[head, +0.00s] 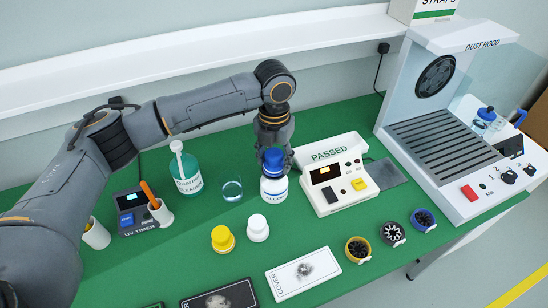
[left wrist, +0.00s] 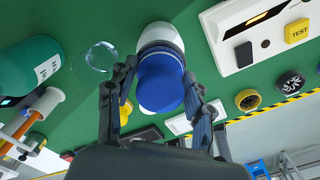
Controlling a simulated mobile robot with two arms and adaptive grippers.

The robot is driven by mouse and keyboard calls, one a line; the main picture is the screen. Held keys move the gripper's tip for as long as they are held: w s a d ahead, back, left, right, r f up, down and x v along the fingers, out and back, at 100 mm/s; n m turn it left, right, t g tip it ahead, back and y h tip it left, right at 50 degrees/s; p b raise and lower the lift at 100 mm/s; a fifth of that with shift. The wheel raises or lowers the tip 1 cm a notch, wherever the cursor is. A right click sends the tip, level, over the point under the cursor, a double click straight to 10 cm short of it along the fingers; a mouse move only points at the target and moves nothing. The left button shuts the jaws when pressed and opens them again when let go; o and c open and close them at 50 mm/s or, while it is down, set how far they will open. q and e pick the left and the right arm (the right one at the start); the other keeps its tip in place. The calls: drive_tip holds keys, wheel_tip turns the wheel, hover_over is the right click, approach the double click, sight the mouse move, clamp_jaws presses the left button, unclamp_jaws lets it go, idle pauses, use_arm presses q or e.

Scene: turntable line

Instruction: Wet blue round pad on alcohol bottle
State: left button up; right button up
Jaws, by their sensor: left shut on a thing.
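The blue round pad (head: 273,160) is at the top of the white alcohol bottle (head: 272,188), which stands upright on the green mat. My left gripper (head: 274,143) comes down from above and is shut on the pad. In the left wrist view the gripper's fingers (left wrist: 158,95) lie on both sides of the blue pad (left wrist: 160,85), with the white bottle (left wrist: 160,38) just beyond it. The pad looks to be touching the bottle top; its contact face is hidden. My right gripper is not in view.
A glass (head: 232,190) and a green cleaner bottle (head: 186,172) stand left of the bottle. A white tester (head: 333,178) stands close on the right. Yellow (head: 223,239) and white (head: 257,228) round pads are in front. The dust hood (head: 450,120) is far right.

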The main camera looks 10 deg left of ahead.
sight(274, 154)
use_arm(q)
drive_tip(key=shift+f, duration=0.7)
idle(0.5)
idle(0.5)
wheel_tip(274, 154, up, 7)
drive_tip(key=p, duration=0.7)
drive_tip(key=shift+r+p, duration=0.1)
drive_tip(key=shift+p, duration=0.2)
idle(0.5)
